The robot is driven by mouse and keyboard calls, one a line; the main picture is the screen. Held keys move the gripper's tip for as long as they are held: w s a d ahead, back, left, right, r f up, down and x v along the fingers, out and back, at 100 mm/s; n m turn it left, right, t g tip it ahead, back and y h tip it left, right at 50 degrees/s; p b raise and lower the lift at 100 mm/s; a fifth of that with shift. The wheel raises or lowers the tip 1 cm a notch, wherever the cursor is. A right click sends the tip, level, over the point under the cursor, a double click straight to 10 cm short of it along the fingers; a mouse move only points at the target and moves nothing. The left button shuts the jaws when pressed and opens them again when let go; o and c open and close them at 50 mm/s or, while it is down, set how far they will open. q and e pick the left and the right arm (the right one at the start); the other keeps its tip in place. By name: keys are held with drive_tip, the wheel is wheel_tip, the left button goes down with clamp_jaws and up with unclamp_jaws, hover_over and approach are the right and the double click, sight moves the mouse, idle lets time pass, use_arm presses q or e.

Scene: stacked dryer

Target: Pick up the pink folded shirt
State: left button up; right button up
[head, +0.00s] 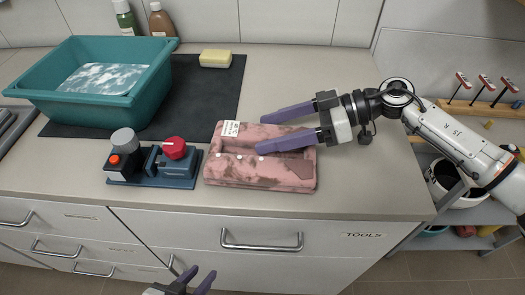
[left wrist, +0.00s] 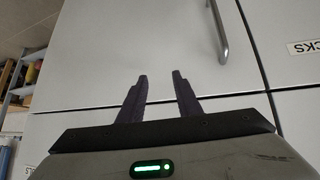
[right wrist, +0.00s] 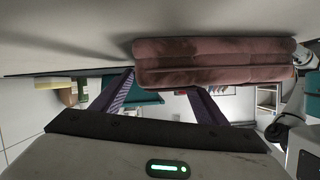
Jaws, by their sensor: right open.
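The pink folded shirt (head: 240,172) lies on the counter right of centre, with brownish patches, white buttons and a small white tag. It also shows in the right wrist view (right wrist: 215,62). My right gripper (head: 262,134) comes in from the right with its purple fingers apart. In the head view one finger overlaps the shirt and the other is beyond its far edge; whether they touch it I cannot tell. My left gripper (head: 202,280) is low in front of the drawers, away from the shirt. In the left wrist view its fingers (left wrist: 160,78) are apart and empty.
A small device with a red knob (head: 174,148) stands left of the shirt. A teal basin (head: 140,103) sits on a dark mat behind, with a yellow sponge (head: 215,58) near it. Drawers with handles (head: 262,245) face the front. Counter right of the shirt is clear.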

drive_tip(key=shift+x, duration=0.75)
drive_tip(key=c, duration=1.3)
drive_tip(key=shift+r, duration=0.15)
